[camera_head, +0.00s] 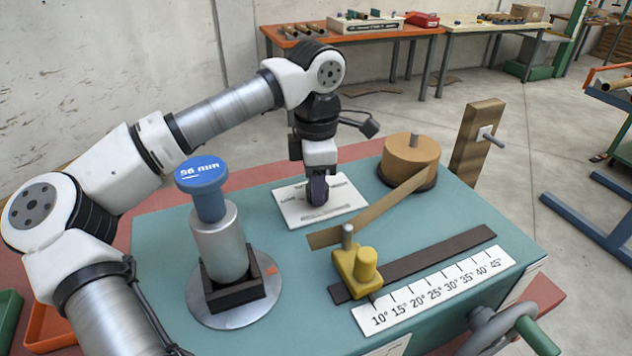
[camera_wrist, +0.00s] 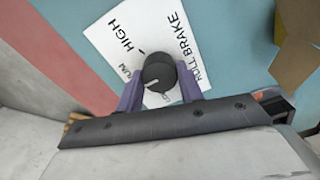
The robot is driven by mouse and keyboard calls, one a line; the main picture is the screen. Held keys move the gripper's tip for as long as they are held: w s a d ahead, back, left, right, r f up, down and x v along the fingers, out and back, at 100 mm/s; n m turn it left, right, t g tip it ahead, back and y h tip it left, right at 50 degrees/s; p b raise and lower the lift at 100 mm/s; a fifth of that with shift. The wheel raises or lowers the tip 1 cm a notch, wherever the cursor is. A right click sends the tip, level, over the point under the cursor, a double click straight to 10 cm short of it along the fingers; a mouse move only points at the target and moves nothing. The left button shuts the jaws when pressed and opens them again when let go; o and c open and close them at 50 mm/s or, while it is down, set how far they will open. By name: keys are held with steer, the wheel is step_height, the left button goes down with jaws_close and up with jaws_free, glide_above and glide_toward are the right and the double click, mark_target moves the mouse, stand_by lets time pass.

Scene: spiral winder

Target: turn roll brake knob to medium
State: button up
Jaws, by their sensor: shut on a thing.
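The roll brake knob (camera_wrist: 160,70) is round and dark grey with a white pointer line. It stands on a white plate (camera_wrist: 112,38) lettered HIGH, ROLL BRAKE and a partly hidden word ending in UM. In the wrist view the pointer line slants to the lower left; I cannot tell exactly which mark it meets, as the fingers cover part of the lettering. My gripper (camera_wrist: 161,88) is shut on the knob, with one purple finger on each side. In the head view my gripper (camera_head: 317,191) points down over the plate (camera_head: 346,197) and hides the knob.
A blue-topped post (camera_head: 202,176) stands left of the plate. A tape roll (camera_head: 410,160) stands to the right, its strip running toward the yellow guide block (camera_head: 356,272). An angle scale (camera_head: 436,291) lies in front. Bare teal bench top (camera_head: 300,250) lies between them.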

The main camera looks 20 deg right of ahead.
steer(key=o, duration=1)
step_height(320, 180, up, 14)
steer(key=b, duration=0.1)
steer(key=shift+f, duration=0.1)
